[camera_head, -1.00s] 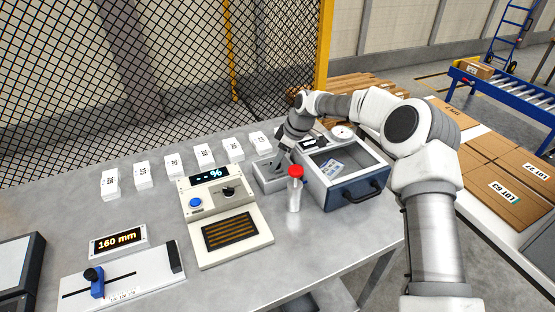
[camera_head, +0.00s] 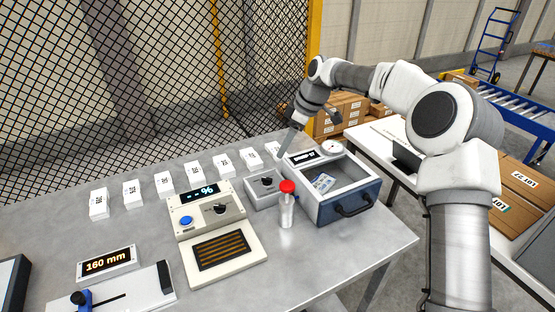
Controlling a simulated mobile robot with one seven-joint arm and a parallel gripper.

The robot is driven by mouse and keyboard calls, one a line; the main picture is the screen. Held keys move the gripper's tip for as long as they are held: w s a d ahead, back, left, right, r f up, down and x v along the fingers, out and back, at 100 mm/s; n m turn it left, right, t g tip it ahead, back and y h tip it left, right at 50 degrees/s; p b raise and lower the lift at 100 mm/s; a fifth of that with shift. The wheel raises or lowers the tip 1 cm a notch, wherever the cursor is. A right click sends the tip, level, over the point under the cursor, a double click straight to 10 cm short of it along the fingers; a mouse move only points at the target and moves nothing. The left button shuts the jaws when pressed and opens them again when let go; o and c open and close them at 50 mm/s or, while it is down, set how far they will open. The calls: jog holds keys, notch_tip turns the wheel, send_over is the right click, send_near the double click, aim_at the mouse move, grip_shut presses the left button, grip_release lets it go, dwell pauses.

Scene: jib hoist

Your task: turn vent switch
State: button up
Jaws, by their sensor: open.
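A small grey box (camera_head: 258,198) with a black rotary knob (camera_head: 267,181) on top stands on the table; I take the knob to be the vent switch. It sits between the cream meter and the blue cabinet. The knob's exact pointing direction is too small to tell. My gripper (camera_head: 284,150) is open and points down, above and behind the grey box, near its back right side. It is apart from the knob, and nothing shows between its fingers, which are seen nearly edge-on.
The cream meter (camera_head: 208,207) is left. Several white blocks (camera_head: 192,174) line the back. The table's front left has a slide gauge (camera_head: 118,296).

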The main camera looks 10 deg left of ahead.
jog(key=shift+v, duration=1.8)
jog(key=s+d+r+m+t+h, duration=0.2)
jog(key=s+d+r+m, duration=0.3)
jog(key=s, duration=0.4)
jog(key=s+d+r+m+t+h, duration=0.1)
jog(key=s+d+r+m+h, duration=0.15)
jog(key=s+d+r, duration=0.45)
jog(key=s+d+f+m, duration=0.1)
jog(key=s+d+m, duration=0.2)
jog(key=s, duration=0.4)
jog(key=s+d+f+m+t, duration=0.1)
jog(key=s+d+f+m, duration=0.1)
jog(key=s, duration=0.5)
jog(key=s+d+f+m+t, duration=0.1)
jog(key=s+d+f+m, duration=0.1)
jog(key=s+d+m, duration=0.2)
jog(key=s+d, duration=0.1)
jog(key=s, duration=0.1)
jog(key=shift+s+d+f, duration=0.15)
jog(key=shift+s+d, duration=0.25)
